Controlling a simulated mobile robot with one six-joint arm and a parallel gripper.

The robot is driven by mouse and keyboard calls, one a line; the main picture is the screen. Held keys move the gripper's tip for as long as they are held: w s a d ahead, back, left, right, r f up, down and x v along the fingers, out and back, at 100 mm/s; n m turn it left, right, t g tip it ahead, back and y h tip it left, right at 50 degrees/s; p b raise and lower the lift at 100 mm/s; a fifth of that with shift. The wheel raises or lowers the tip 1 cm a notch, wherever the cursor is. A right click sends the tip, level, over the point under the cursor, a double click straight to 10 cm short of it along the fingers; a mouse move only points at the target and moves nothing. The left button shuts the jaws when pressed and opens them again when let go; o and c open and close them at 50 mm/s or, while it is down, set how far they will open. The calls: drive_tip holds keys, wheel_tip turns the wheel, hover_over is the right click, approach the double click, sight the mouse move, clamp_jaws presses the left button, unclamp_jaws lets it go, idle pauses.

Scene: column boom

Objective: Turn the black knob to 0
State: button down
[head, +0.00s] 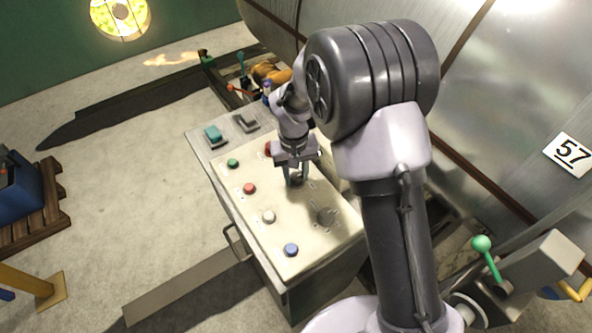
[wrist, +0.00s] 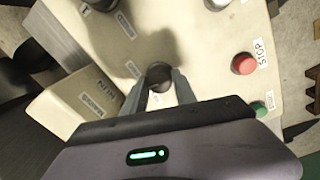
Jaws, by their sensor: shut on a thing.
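The black knob (head: 297,180) stands on the cream top of a control panel (head: 240,210). It also shows in the wrist view (wrist: 159,73), as a dark round top between the two fingers. My gripper (head: 295,177) reaches down from above, and its fingers (wrist: 159,82) are shut on the knob's sides. The fingers hide part of the knob. I cannot read its pointer or the numbers around it.
Green, red (head: 250,188), white (head: 269,216) and blue (head: 291,250) buttons line the panel's left side. A teal switch (head: 213,134) and a grey switch (head: 244,121) sit at its far end. A green-balled lever (head: 481,244) stands at right. Open floor lies left.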

sight(294, 177)
drive_tip(key=shift+n, duration=0.6)
drive_tip(key=shift+n+p, duration=0.3)
drive_tip(key=c, duration=1)
unclamp_jaws()
wheel_tip(294, 177, up, 18)
drive_tip(key=p, duration=0.5)
drive_tip(key=shift+s+a+f, duration=0.15)
drive_tip(key=shift+a+f, duration=0.1)
drive_tip(key=shift+a, duration=0.05)
